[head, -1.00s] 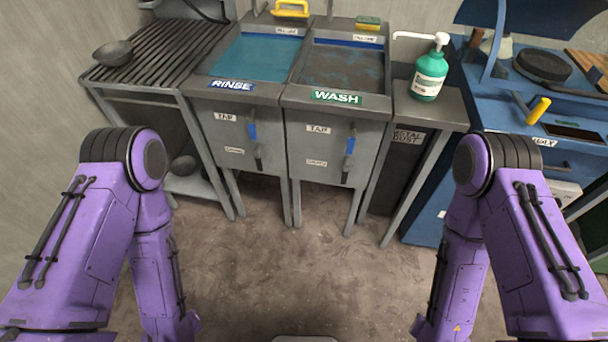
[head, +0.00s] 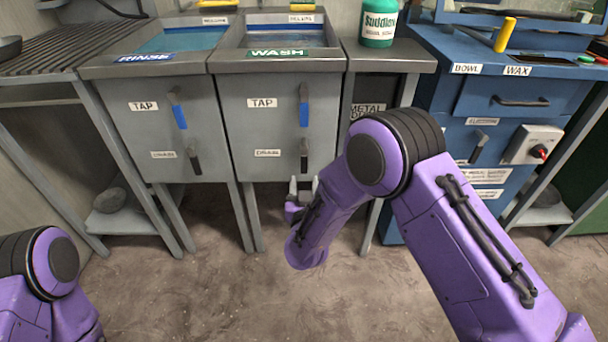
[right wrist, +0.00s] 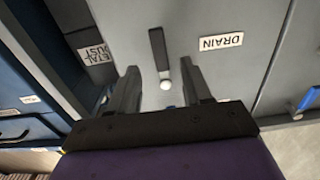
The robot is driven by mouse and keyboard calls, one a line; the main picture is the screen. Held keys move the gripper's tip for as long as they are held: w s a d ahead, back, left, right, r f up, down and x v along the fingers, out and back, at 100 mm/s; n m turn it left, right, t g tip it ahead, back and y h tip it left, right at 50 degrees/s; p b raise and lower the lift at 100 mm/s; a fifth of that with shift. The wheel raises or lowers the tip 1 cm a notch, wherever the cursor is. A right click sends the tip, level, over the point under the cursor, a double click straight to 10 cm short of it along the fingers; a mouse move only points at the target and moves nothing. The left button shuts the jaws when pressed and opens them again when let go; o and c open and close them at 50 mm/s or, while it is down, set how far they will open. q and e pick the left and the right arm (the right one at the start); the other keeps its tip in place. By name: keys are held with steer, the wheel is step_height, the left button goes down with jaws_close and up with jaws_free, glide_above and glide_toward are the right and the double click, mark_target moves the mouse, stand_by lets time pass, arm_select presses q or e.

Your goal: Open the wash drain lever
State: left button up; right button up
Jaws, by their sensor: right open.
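The wash drain lever (head: 304,156) is a short black handle low on the front of the grey wash basin (head: 235,105), to the right of its DRAIN label (head: 267,153). It hangs about vertical. My right gripper (head: 303,185) is just below the lever in the head view, pointing up toward it, partly hidden by my own arm. In the right wrist view, my gripper's two fingers (right wrist: 160,82) are open, and the dark lever (right wrist: 158,50) with its pale round end shows in line with the gap between them. The fingers hold nothing. My left gripper is out of view.
The blue-handled wash tap lever (head: 304,112) is above the drain lever. The rinse basin (head: 130,115) on the left has its own tap (head: 179,112) and drain (head: 194,158) levers. A metal dust stand (head: 372,68) and blue cabinet (head: 465,100) are to the right.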

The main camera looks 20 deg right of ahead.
mark_target(304, 167)
steer(key=b+x, duration=0.1)
steer(key=x, duration=0.6)
steer(key=shift+w+d+f, duration=0.1)
steer(key=shift+f, duration=0.1)
steer(key=shift+w+d+r, duration=0.1)
steer(key=shift+w+d, duration=0.05)
steer(key=shift+w, duration=0.4)
jaws_close()
